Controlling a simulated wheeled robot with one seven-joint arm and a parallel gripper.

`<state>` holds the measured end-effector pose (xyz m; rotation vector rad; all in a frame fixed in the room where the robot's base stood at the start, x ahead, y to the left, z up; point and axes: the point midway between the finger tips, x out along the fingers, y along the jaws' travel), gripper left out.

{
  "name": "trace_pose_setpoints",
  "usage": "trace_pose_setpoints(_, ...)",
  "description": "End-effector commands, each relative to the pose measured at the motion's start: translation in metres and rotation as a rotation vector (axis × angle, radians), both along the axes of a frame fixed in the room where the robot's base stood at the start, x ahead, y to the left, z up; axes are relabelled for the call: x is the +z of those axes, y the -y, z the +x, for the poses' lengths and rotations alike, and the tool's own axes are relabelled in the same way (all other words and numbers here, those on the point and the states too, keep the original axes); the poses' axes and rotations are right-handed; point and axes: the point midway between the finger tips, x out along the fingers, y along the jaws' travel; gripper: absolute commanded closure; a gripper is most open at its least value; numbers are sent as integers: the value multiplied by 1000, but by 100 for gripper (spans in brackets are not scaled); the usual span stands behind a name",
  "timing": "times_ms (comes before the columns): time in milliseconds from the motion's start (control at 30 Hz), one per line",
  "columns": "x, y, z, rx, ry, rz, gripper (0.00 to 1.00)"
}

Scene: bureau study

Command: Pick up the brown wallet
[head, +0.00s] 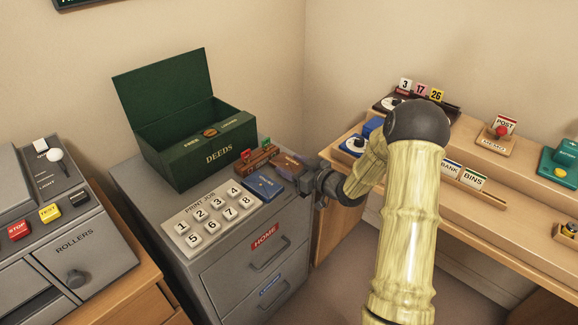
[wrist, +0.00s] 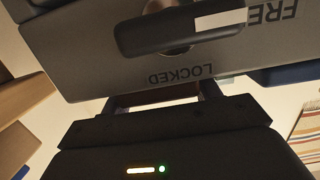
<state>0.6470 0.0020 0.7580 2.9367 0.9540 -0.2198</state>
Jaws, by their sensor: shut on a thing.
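The brown wallet (head: 288,164) is at the right edge of the grey cabinet's top, in front of my gripper in the head view. My gripper (head: 304,176) reaches it from the right and is shut on it. In the wrist view a brown strip of the wallet (wrist: 153,97) shows between the two fingers of my gripper (wrist: 158,95). Most of the wallet is hidden there. I cannot tell whether it touches the cabinet top or is just above it.
On the grey cabinet (head: 180,255) are a blue booklet (head: 263,184), a brown stamp rack (head: 254,161), a number keypad (head: 212,215) and an open green deeds box (head: 205,150). A wooden desk (head: 480,205) with small items stands right. A roller machine (head: 70,235) stands left.

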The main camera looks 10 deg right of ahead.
Motion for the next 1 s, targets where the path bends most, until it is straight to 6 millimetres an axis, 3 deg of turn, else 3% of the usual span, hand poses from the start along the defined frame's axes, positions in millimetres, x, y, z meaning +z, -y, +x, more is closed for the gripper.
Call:
trace_pose_setpoints(267, 11, 0, 0, 0, 2, -1, 62)
trace_pose_setpoints(700, 90, 0, 0, 0, 3, -2, 62)
trace_pose_setpoints(1000, 100, 0, 0, 1, 0, 0, 62)
